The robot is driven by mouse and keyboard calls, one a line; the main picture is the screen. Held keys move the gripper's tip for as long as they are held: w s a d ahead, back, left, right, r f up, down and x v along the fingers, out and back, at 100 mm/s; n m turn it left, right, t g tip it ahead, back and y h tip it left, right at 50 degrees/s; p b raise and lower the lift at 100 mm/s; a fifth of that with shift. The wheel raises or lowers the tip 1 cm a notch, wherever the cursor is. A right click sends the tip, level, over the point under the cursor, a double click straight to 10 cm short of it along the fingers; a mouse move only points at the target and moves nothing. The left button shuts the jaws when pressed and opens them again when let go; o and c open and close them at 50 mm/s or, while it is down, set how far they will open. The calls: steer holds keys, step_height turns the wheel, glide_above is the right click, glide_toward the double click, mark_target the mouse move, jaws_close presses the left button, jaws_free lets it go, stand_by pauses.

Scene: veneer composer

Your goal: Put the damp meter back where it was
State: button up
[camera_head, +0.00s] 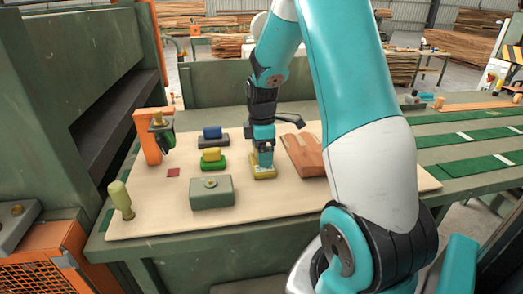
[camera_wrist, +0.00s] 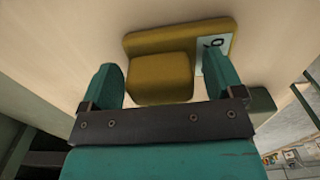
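A yellow device with a raised block and a pale label bearing a dark mark, which looks like the damp meter (camera_head: 264,174), lies on the pale board under my gripper. It also shows in the wrist view as a yellow body (camera_wrist: 160,40), with its raised block between my fingers. My gripper (camera_head: 264,158) points down at it. In the wrist view, the teal fingers (camera_wrist: 162,67) stand apart on either side of the raised block, with a narrow gap at the right finger. Whether the left finger touches is unclear. A small dark red square (camera_head: 173,172) lies farther left on the board.
Left of my gripper are a blue-topped block (camera_head: 212,132), a yellow-and-green block (camera_head: 212,160) and a grey-green box (camera_head: 212,193). An orange stand (camera_head: 147,140) and an olive-handled tool (camera_head: 121,199) stand farther left. Reddish wood pieces (camera_head: 305,155) lie right. The board's front (camera_head: 160,225) is clear.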

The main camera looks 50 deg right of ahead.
step_height(320, 180, up, 12)
steer(key=b, duration=0.1)
steer(key=s+a+r+m+t+y, duration=0.1)
steer(key=s+a, duration=0.1)
steer(key=a, duration=0.8)
steer(key=s+a+y, duration=0.1)
steer(key=s+a, duration=0.1)
steer(key=a, duration=0.8)
steer(key=s+a+m+g+y, duration=0.1)
steer(key=s+a+m+y, duration=0.1)
steer(key=s+a, duration=1.1)
steer(key=shift+s+a+f+m, duration=0.2)
steer(key=shift+s+f+m, duration=0.15)
steer(key=shift+s, duration=0.3)
